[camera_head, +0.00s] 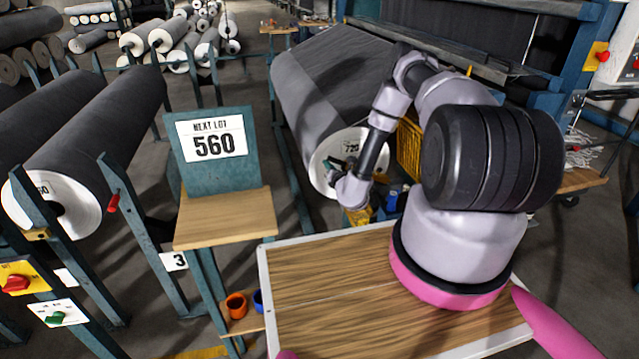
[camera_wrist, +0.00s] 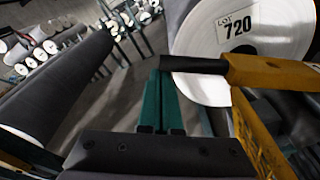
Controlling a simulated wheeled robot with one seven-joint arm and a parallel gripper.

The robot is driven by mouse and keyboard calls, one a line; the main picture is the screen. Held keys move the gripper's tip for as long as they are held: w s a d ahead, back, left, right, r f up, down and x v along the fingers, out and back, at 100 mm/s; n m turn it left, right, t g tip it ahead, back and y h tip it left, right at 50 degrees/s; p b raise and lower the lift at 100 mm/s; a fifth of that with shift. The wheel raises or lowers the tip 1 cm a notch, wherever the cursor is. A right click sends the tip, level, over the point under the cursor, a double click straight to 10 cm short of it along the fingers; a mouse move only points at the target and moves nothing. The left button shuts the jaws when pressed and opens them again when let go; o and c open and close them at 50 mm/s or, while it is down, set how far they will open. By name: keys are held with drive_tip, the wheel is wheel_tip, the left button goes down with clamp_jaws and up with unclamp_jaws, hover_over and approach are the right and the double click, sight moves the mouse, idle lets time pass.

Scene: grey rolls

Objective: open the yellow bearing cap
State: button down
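The yellow bearing cap (camera_wrist: 272,76) shows at the right of the wrist view, across the lower end of the lot 720 roll. Its black handle (camera_wrist: 195,64) sticks out to the left. My gripper (camera_wrist: 168,78) has two teal fingers close together, with their tips at the handle's left end. The handle lies across the picture over the tips, and I see no part of it between the fingers. Whether they touch is unclear. In the head view, my gripper (camera_head: 341,172) is in front of the roll's white end, and my wrist hides most of the cap.
The grey lot 720 roll (camera_head: 325,85) lies behind my arm. A stand with a 560 sign (camera_head: 216,150) and wooden shelf (camera_head: 225,218) is on the left, beside another grey roll (camera_head: 100,125). An aisle lies between.

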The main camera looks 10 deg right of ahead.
drive_tip(key=d+r+m, duration=0.5)
drive_tip(key=d+r, duration=0.7)
drive_tip(key=shift+d+r+y, duration=0.35)
drive_tip(key=shift+r+y, duration=0.05)
